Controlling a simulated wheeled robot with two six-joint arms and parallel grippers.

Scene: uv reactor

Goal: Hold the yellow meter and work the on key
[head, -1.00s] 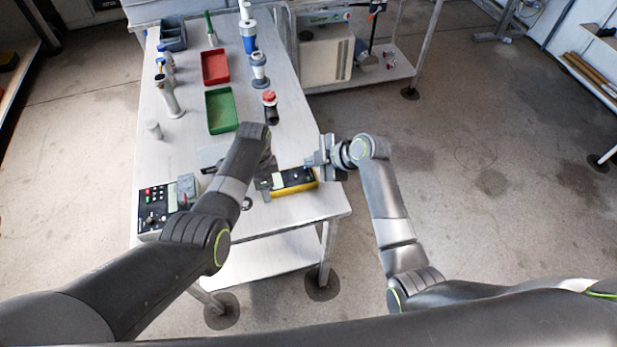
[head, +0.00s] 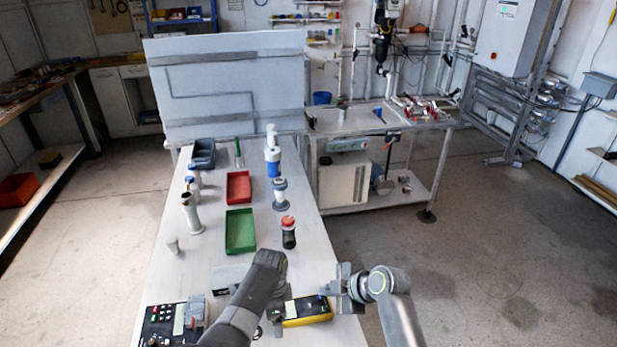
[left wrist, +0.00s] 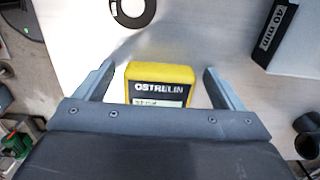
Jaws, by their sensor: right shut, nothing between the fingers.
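The yellow meter (head: 307,320) lies on the near right part of the table, its dark face up, in the head view. In the left wrist view the meter's yellow end (left wrist: 160,73) shows the word OSTRULIN and a small label. My left gripper (left wrist: 160,85) is open there, one finger on each side of the meter with gaps between. In the head view my left arm partly hides that gripper at the meter's left end. My right gripper (head: 328,291) is shut and empty at the meter's right end, close to its far edge. I cannot make out the on key.
A control box (head: 165,322) with coloured buttons stands left of my left arm. A green tray (head: 240,248), a red tray (head: 238,200) and a red-capped dark bottle (head: 288,235) stand farther back. Floor is free right of the table.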

